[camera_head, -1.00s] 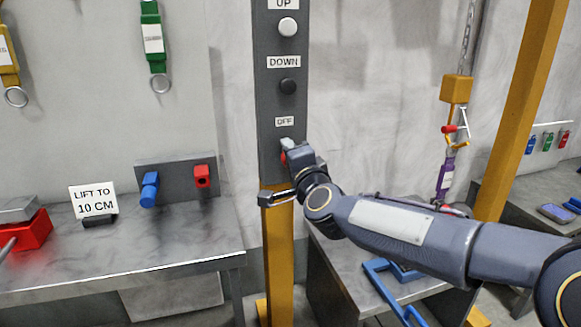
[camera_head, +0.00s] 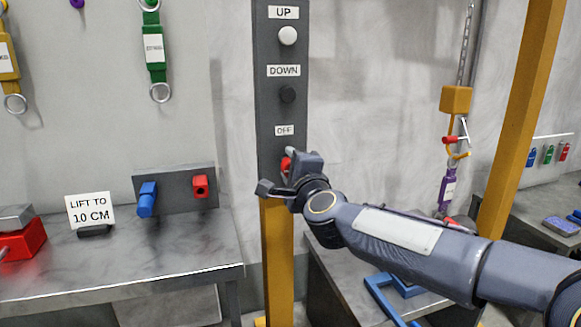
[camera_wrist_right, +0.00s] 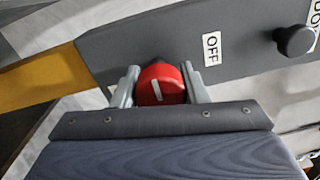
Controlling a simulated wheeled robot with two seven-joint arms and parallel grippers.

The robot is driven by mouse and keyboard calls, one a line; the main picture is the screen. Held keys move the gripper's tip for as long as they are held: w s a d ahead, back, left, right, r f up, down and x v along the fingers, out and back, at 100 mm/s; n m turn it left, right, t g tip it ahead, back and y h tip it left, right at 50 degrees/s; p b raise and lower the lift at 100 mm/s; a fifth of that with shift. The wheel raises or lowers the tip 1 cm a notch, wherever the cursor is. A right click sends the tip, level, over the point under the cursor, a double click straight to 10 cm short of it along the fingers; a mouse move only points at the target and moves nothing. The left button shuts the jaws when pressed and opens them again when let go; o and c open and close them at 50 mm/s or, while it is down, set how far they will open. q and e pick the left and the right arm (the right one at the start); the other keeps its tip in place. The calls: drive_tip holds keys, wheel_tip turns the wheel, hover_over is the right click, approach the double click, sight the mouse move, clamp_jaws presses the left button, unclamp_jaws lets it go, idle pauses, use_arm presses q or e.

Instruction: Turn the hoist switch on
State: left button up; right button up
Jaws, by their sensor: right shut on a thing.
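The hoist switch is a red round knob with a white line, on the dark control panel (camera_head: 270,110) under the OFF label (camera_head: 284,130). In the head view the red knob (camera_head: 286,164) is mostly hidden by my right gripper (camera_head: 289,160). In the right wrist view the knob (camera_wrist_right: 161,84) sits between the two grey fingers of my right gripper (camera_wrist_right: 160,86), which is shut on it. The white line on the knob runs roughly along the fingers, slightly tilted. The OFF label (camera_wrist_right: 212,48) is beside it. My left gripper is not in view.
A white UP button (camera_head: 288,36) and a black DOWN button (camera_head: 288,94) are higher on the panel. A yellow post (camera_head: 277,260) carries the panel. A hoist hook hangs under a yellow block (camera_head: 456,99) at right. A workbench (camera_head: 180,262) stands at left.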

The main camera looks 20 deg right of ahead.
drive_tip(key=o, duration=1)
drive_tip(key=shift+c, duration=0.2)
drive_tip(key=shift+s, duration=0.1)
drive_tip(key=s, duration=0.7)
drive_tip(key=shift+s+d+f+p, duration=0.15)
drive_tip(key=shift+s+p, duration=0.15)
drive_tip(key=shift+s, duration=0.05)
